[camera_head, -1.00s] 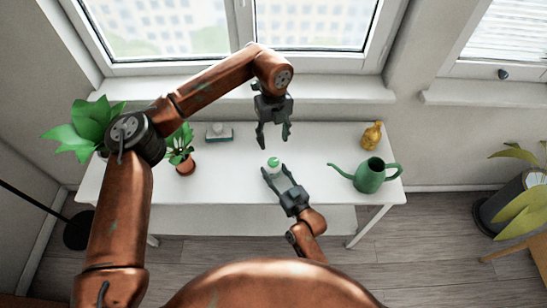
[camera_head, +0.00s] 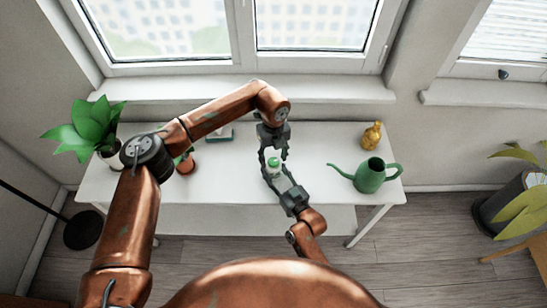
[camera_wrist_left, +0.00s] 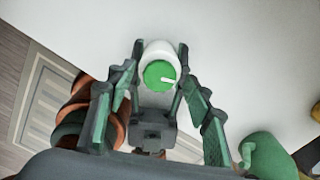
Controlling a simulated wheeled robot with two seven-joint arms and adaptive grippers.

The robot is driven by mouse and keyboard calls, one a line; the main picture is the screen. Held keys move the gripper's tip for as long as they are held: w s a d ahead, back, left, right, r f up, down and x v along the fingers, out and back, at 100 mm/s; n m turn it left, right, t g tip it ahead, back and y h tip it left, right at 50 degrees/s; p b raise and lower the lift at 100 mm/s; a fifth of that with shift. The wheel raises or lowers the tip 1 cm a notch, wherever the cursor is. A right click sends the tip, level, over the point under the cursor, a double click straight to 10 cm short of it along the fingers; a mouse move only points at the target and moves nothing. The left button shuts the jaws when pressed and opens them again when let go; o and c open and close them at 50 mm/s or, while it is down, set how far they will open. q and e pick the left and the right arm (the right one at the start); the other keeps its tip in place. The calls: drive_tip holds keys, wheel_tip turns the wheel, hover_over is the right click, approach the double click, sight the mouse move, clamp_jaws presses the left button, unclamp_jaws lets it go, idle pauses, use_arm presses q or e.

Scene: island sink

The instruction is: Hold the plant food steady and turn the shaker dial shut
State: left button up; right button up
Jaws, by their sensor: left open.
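The plant food (camera_head: 274,169) is a small pale bottle standing upright on the white table. Its green dial (camera_wrist_left: 158,75) has a white pointer mark aimed right in the left wrist view. My right gripper (camera_head: 276,172) reaches in from the near side. Its fingers lie along both sides of the bottle and appear to touch it. My left gripper (camera_head: 274,155) points down from above, open, with its fingertips on either side of the dial. In the left wrist view there is a gap between those fingers and the dial. The lower bottle is hidden by the right gripper.
A green watering can (camera_head: 369,176) stands to the right, with an amber bottle (camera_head: 371,135) behind it. A small potted plant (camera_head: 186,164), partly behind my left arm, and a tray-like item (camera_head: 219,134) are to the left. The tabletop (camera_head: 325,145) behind the watering can's spout is clear.

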use_arm(q)
drive_tip(key=c, duration=1.2)
drive_tip(key=shift+o, duration=0.2)
drive_tip(key=shift+m, duration=0.4)
drive_tip(key=m, duration=1.2)
drive_tip(key=shift+m, duration=2.7)
